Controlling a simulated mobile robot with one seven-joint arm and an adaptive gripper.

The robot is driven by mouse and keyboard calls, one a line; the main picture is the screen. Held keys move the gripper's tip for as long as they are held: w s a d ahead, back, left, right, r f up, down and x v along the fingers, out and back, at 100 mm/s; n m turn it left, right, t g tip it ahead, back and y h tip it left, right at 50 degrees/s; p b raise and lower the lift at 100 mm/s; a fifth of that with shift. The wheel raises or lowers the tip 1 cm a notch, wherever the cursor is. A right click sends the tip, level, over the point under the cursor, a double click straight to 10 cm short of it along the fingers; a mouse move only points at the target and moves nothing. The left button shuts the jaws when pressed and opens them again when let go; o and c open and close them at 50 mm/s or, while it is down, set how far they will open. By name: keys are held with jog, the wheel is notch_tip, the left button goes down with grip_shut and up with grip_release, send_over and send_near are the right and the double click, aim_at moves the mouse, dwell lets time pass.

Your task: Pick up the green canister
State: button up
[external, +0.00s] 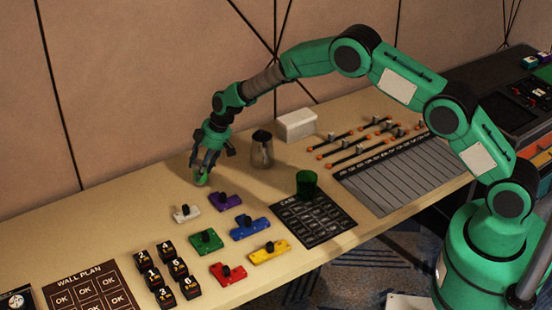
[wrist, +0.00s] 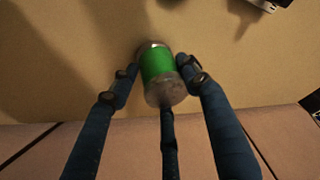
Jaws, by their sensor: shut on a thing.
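The green canister (wrist: 158,66) is a small cylinder with a green band and greyish metal ends. In the wrist view it sits between the fingers of my gripper (wrist: 162,80), which are shut on it from both sides, with a third finger below it in the picture. In the external view my gripper (external: 203,170) points down at the back left of the table, and the green canister (external: 201,180) shows partly between the fingertips, close to the tabletop. I cannot tell whether it touches the table.
A dark-lidded jar (external: 262,152) and a white box (external: 296,124) stand right of my gripper. A green cup (external: 306,184) stands on a dark card (external: 325,222). Several coloured blocks with black knobs, such as the purple one (external: 225,202), lie in front. The table (external: 110,215) to the left is clear.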

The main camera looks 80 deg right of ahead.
aim_at(199, 163)
jog(key=shift+r, duration=0.5)
notch_tip(199, 163, up, 2)
jog(key=shift+r+p, duration=0.15)
jog(key=shift+p, duration=0.2)
jog(key=s+a+r+p, duration=0.1)
jog(key=s+a, duration=0.3)
jog(key=s, duration=1.1)
jog(key=shift+s+r, duration=0.15)
jog(key=shift+a, duration=0.15)
